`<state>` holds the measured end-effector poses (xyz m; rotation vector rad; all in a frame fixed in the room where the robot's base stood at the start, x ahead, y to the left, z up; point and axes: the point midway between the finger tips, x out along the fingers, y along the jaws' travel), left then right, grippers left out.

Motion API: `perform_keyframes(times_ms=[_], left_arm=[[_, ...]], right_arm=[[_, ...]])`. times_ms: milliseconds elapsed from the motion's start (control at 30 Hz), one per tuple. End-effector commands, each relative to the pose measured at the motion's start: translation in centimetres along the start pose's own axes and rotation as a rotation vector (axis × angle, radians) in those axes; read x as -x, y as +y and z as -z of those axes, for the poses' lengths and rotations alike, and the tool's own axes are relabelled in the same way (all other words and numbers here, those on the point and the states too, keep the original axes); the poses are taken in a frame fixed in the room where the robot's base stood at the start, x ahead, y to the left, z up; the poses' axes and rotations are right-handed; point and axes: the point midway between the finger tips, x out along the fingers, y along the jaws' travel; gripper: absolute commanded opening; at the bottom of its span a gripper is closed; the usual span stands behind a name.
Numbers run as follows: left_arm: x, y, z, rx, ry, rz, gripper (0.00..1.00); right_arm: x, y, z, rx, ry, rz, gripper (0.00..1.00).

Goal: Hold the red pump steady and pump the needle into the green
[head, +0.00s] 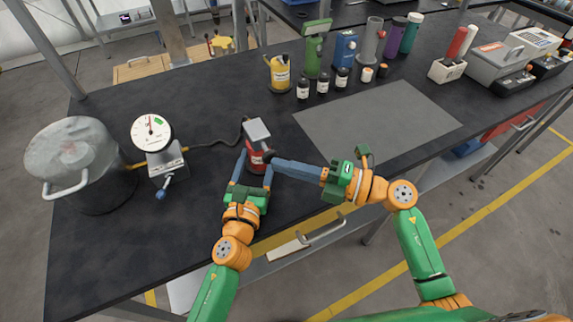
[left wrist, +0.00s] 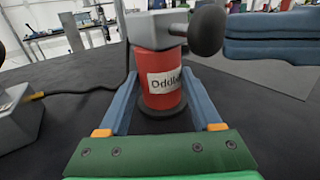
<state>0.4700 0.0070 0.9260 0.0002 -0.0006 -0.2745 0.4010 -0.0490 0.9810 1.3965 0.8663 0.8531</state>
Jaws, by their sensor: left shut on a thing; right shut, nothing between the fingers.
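The red pump (head: 256,161) with a grey top stands upright on the dark bench, and its red labelled body shows in the left wrist view (left wrist: 160,78). My left gripper (head: 255,170) is shut around its body, one finger on each side. The pump's black knob (left wrist: 208,30) sticks out at the right of its grey head. My right gripper (head: 275,160) is shut and empty, its tips close beside the pump at the knob; I cannot tell if they touch. The round white gauge (head: 151,133) has a red needle pointing about straight up, close to a small green patch.
A dark hose (head: 212,142) links the pump to the gauge's stand (head: 166,164). A large metal pot (head: 80,165) stands at the left. Bottles and a green device (head: 315,48) stand behind. A grey mat (head: 375,118) on the right is bare.

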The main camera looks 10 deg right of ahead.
Motion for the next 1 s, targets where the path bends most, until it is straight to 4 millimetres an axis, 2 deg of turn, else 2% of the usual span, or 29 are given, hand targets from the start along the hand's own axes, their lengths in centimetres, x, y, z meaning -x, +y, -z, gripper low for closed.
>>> perform_keyframes(times_ms=[233, 700, 867, 967, 1000], left_arm=[[0.0, 0.0, 0.0, 0.0, 0.001, 0.001, 0.0], [0.0, -0.1, 0.1, -0.001, 0.001, 0.004, 0.0], [0.0, -0.1, 0.1, 0.0, 0.001, 0.004, 0.0], [0.0, -0.1, 0.1, 0.0, 0.001, 0.003, 0.0], [0.0, -0.1, 0.1, 0.0, 0.002, 0.003, 0.0]], right_arm=[[-2.0, 0.0, -2.0, 0.0, -0.001, 0.0, 0.0], [-2.0, 0.0, -2.2, 0.001, -0.007, 0.001, 0.0], [-0.6, -0.1, -0.8, 0.001, -0.003, 0.004, 0.0], [1.0, -0.2, 1.1, 0.0, 0.002, 0.005, 0.0], [2.1, -0.2, 0.8, -0.002, -0.003, 0.006, 0.0]])
